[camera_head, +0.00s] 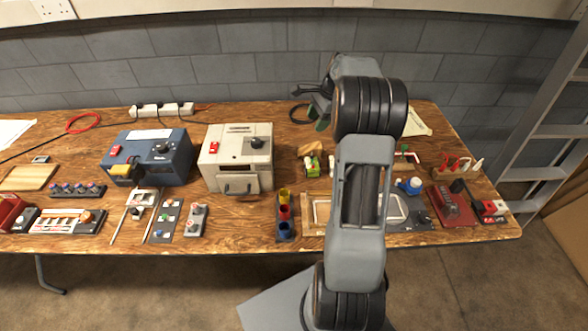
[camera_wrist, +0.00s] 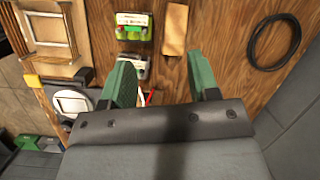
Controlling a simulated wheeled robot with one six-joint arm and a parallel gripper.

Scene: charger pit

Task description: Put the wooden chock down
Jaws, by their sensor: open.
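The wooden chock (camera_wrist: 175,29) is a plain light-brown block lying on the wooden table, near the top middle of the wrist view. In the head view the chock (camera_head: 311,149) lies right of the cream box, just behind a green-and-white item. My gripper (camera_wrist: 162,80) has two green fingers, spread apart with nothing between them. The chock is beyond the fingertips and apart from them. In the head view my gripper (camera_head: 322,118) is above the back of the table, mostly hidden by my own arm.
The green-and-white item (camera_wrist: 133,27) is beside the chock. A black cable coil (camera_wrist: 274,42) lies on its other side. The cream box (camera_head: 237,158) and blue box (camera_head: 149,158) stand to the left. A wooden frame (camera_wrist: 47,33) is at the wrist view's upper left.

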